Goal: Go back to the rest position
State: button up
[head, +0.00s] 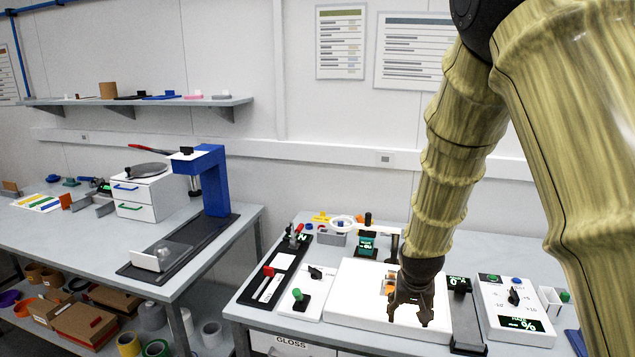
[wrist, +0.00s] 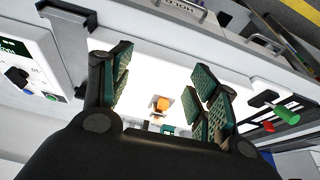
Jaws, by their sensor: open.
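My gripper (head: 411,308) hangs from my arm over the white light panel (head: 350,290) on the right bench, with its fingers pointing down. In the wrist view my gripper (wrist: 160,92) has its green-padded fingers spread apart, with nothing between them. A small orange piece (wrist: 160,104) shows on the bright panel beyond the fingers. The orange piece (head: 390,282) is partly hidden behind my gripper in the head view. I cannot tell how high the fingertips are above the panel.
A control box (head: 512,308) with a dark knob stands right of the panel. Left are a switch box (head: 303,297) and a black tray (head: 272,272). The left bench holds a blue press (head: 212,180) and white drawers (head: 143,195).

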jog(key=s+f+n+g, duration=0.1)
jog(key=s+f, duration=0.9)
jog(key=f, duration=0.2)
jog(key=s+f+n+g, duration=0.1)
jog(key=s+f, duration=0.8)
jog(key=f, duration=0.3)
jog(key=s+f+g, duration=0.1)
jog(key=s+f, duration=0.4)
jog(key=s, duration=0.6)
jog(key=s+f+y, duration=0.1)
jog(key=s+f, duration=0.4)
jog(key=s, duration=0.7)
jog(key=shift+d+n+g, duration=0.2)
jog(key=shift+n+g, duration=0.1)
jog(key=shift+g, duration=0.1)
